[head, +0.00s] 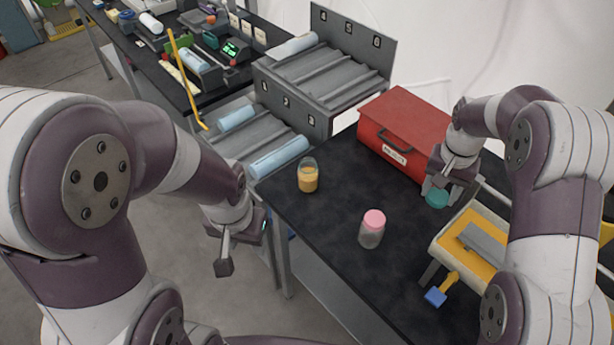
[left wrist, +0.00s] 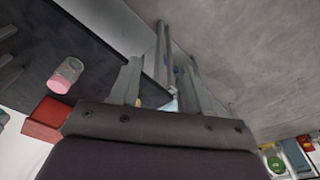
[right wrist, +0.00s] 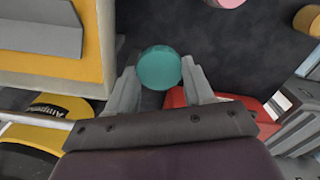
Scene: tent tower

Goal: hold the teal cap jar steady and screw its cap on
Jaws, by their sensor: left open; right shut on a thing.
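The teal cap (head: 437,197) is between the fingers of my right gripper (right wrist: 158,72), which is shut on it, at the right of the table. The cap also shows from above in the right wrist view (right wrist: 159,68). I cannot tell whether it touches the tabletop. My left gripper (left wrist: 163,68) is open and empty, off the table's left edge, apart from the jar.
A pink-capped jar (head: 371,230) stands mid-table. A red toolbox (head: 405,125) stands at the back, beside my right gripper. A yellow and grey stand (head: 470,245) and a blue-ended tool (head: 437,295) are at the right. A grey roller rack (head: 325,80) stands behind.

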